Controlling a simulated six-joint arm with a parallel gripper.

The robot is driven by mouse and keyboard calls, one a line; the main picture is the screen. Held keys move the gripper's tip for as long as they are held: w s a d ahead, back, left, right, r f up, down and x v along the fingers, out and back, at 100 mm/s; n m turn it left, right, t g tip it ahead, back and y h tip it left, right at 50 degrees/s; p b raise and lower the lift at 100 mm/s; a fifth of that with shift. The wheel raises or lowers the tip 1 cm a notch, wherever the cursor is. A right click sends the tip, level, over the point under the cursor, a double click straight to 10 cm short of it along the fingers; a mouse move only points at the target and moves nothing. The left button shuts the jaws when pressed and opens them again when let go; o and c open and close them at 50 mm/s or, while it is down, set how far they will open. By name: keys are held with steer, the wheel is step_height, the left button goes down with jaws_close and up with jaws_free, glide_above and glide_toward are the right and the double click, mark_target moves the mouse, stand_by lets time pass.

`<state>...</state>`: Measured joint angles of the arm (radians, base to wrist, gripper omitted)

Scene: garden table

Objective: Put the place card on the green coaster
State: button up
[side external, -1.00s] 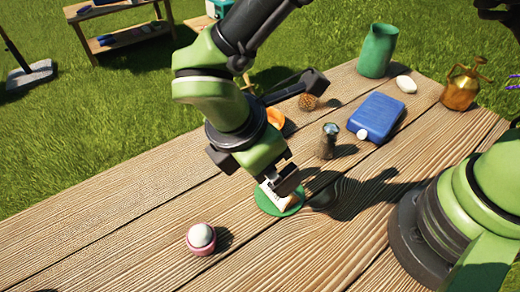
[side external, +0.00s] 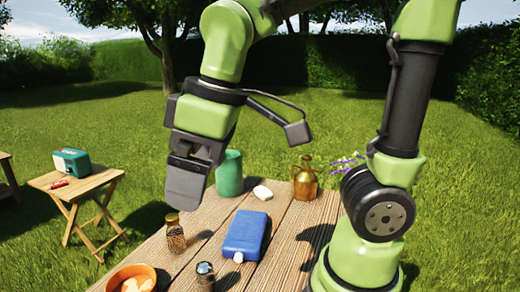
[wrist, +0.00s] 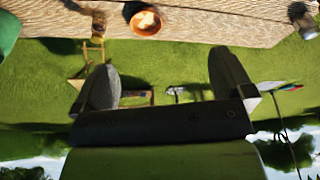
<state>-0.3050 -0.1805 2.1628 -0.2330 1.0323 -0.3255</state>
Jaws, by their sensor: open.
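My gripper (wrist: 165,80) is raised well above the table, tilted, with its two dark fingers spread apart and nothing visible between them. In the side external view my gripper (side external: 187,185) hangs at the left, above and behind the jars. The place card and the green coaster are not visible in either current view.
The wooden table (side external: 285,215) holds a blue flask-like box (side external: 245,234), an amber jar (side external: 175,233), a small dark-topped jar (side external: 205,275), an orange bowl (side external: 132,278), a green pitcher (side external: 229,173), a white stone-like object (side external: 263,192) and a brass can (side external: 306,180).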

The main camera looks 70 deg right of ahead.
steer(key=s+d+r+m+t, duration=0.2)
steer(key=s+d+m+t, duration=0.2)
steer(key=s+m, duration=0.2)
steer(key=shift+s+d+m+y, duration=0.2)
steer(key=shift+m+y, duration=0.1)
steer(key=shift+m, duration=0.7)
